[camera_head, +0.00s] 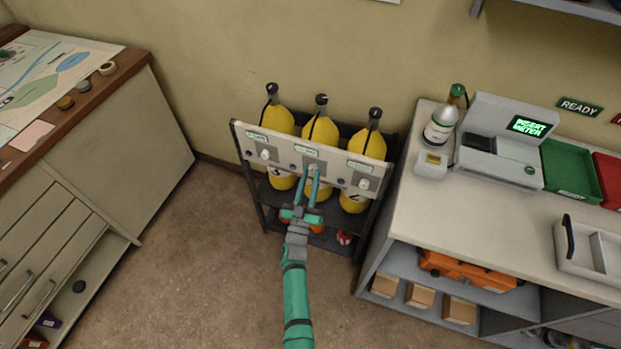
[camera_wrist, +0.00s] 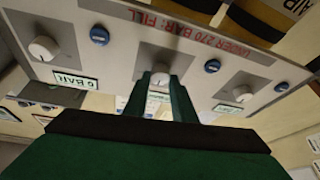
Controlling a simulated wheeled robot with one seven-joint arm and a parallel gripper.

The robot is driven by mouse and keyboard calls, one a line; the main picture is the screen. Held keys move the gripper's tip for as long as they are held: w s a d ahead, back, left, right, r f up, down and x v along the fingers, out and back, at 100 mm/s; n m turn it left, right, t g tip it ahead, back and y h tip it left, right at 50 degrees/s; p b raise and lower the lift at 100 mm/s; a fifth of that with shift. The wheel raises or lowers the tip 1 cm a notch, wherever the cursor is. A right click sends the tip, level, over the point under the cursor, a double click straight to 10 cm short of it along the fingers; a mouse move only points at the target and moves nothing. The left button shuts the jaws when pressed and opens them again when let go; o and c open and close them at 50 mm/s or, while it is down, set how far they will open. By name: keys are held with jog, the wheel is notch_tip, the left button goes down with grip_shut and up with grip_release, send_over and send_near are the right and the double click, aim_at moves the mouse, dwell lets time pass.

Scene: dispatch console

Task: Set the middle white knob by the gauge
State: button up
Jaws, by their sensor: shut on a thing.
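The middle white knob (camera_wrist: 160,70) is on the light panel (camera_wrist: 70,17), between two other white knobs. In the wrist view, my gripper (camera_wrist: 160,84) has its two fingers on either side of this knob and is shut on it. In the head view, my gripper (camera_head: 314,173) reaches the middle of the panel (camera_head: 245,139) and covers most of the knob. The left white knob (camera_wrist: 43,48) and right white knob (camera_wrist: 243,92) are free of the fingers. I cannot make out a gauge reading or where the knob points.
Blue round parts (camera_wrist: 99,35) sit between the knobs. Yellow cylinders (camera_head: 323,130) stand in the rack behind the panel. A counter (camera_head: 400,220) stands close at right, and a cabinet (camera_head: 140,120) stands at left. The floor (camera_head: 190,265) between is clear.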

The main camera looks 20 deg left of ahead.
jog(key=shift+m, duration=0.3)
jog(key=m+h, duration=0.1)
jog(key=m, duration=0.1)
jog(key=m+h, duration=0.2)
jog(key=m, duration=0.1)
jog(key=m+h, duration=0.2)
jog(key=m, duration=0.1)
jog(key=shift+a, duration=0.35)
jog(key=m+g+h, duration=0.1)
jog(key=m, duration=0.3)
jog(key=m+g+h, duration=0.1)
jog(key=m+h, duration=0.1)
jog(key=m, duration=0.2)
jog(key=shift+a+h, duration=0.1)
jog(key=shift+h, duration=0.2)
jog(key=shift+m, duration=0.3)
jog(key=o, duration=1.1)
jog(key=shift+r, duration=0.1)
jog(key=shift+c, duration=0.2)
jog(key=shift+s, duration=0.15)
jog(key=v, duration=1)
jog(key=shift+s, duration=0.25)
jog(key=shift+a, duration=0.15)
